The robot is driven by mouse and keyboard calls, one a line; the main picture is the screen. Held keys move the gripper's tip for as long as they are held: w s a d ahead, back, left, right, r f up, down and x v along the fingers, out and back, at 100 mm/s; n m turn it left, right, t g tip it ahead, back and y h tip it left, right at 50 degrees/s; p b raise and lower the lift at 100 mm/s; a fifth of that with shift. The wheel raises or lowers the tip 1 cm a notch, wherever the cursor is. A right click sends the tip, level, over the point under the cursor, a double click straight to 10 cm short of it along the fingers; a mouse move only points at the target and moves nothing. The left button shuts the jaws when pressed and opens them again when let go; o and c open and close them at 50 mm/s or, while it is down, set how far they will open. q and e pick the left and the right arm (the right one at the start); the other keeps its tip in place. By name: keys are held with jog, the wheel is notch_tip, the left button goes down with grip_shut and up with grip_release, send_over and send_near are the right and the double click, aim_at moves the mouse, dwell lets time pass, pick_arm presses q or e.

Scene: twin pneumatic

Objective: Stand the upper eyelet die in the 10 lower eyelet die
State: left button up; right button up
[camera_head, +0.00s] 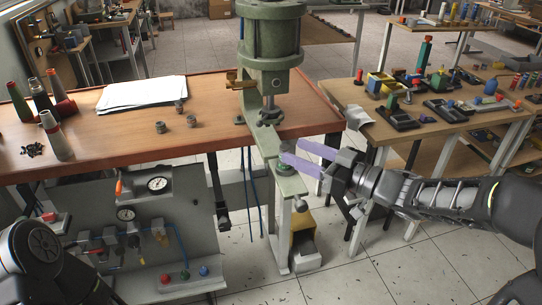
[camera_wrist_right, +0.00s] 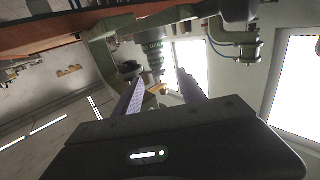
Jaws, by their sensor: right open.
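My right gripper (camera_head: 291,150) has two purple fingers and is open at the front end of the green press arm (camera_head: 268,140). Its fingers lie just above a small round dark green piece (camera_head: 285,169) on that end, which looks like the lower eyelet die. In the right wrist view my right gripper (camera_wrist_right: 157,88) is spread, with a ribbed green cylinder (camera_wrist_right: 153,48) and a small brass-coloured piece beyond the fingertips. I cannot tell which piece is the upper eyelet die. Small grey cylinders (camera_head: 160,127) stand on the wooden bench. My left gripper is out of view.
The green press cylinder (camera_head: 271,30) rises behind my right gripper. The wooden bench (camera_head: 100,135) holds white paper (camera_head: 142,93) and several cones (camera_head: 57,140). A side table (camera_head: 345,95) with many small parts stands at the right. A pneumatic panel (camera_head: 185,190) is below the bench.

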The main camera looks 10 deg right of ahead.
jog(key=shift+d, duration=0.15)
jog(key=shift+x, duration=1.35)
jog(key=x, duration=0.5)
jog(key=shift+f, duration=0.1)
jog(key=shift+c, duration=0.3)
grip_shut()
